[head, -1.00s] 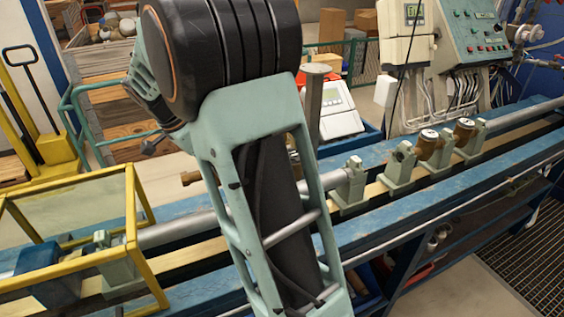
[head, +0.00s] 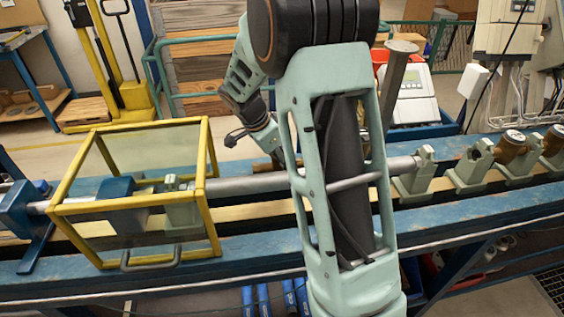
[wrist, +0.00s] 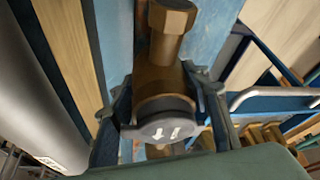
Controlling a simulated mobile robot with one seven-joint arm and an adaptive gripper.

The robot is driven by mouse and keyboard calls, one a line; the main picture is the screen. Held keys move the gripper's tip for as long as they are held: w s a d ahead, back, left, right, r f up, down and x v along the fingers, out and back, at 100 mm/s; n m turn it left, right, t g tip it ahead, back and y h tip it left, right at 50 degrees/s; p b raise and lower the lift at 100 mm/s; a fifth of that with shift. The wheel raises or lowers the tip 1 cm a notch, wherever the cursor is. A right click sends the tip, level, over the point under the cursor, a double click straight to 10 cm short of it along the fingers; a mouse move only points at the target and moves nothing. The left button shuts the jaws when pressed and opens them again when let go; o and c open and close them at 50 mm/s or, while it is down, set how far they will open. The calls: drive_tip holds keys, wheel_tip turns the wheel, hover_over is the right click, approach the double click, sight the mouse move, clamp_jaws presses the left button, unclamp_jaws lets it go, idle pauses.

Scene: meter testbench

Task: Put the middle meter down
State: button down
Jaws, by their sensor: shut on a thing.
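The meter in my gripper is a brass body (wrist: 165,85) with a hexagonal pipe end and a round grey lid (wrist: 160,130) marked with white arrows. My gripper (wrist: 162,108) is shut on it, with one dark finger on each side of the body. In the wrist view the blue bench surface and a pale wooden strip lie beyond the meter. I cannot tell whether the meter touches the bench.
Two other brass meters (head: 511,147) sit between green clamp stands (head: 470,165) at the right of the blue bench (head: 255,228). A yellow-framed guard box (head: 205,185) stands left of my arm. A grey pipe (head: 240,185) runs along the bench. A post (head: 396,85) rises behind.

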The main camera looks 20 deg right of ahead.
drive_tip(key=c, duration=1.5)
unclamp_jaws()
drive_tip(key=shift+f, duration=0.1)
drive_tip(key=shift+c, duration=0.2)
drive_tip(key=o, duration=0.5)
drive_tip(key=shift+c, duration=0.2)
drive_tip(key=shift+r, duration=0.2)
drive_tip(key=v, duration=1.2)
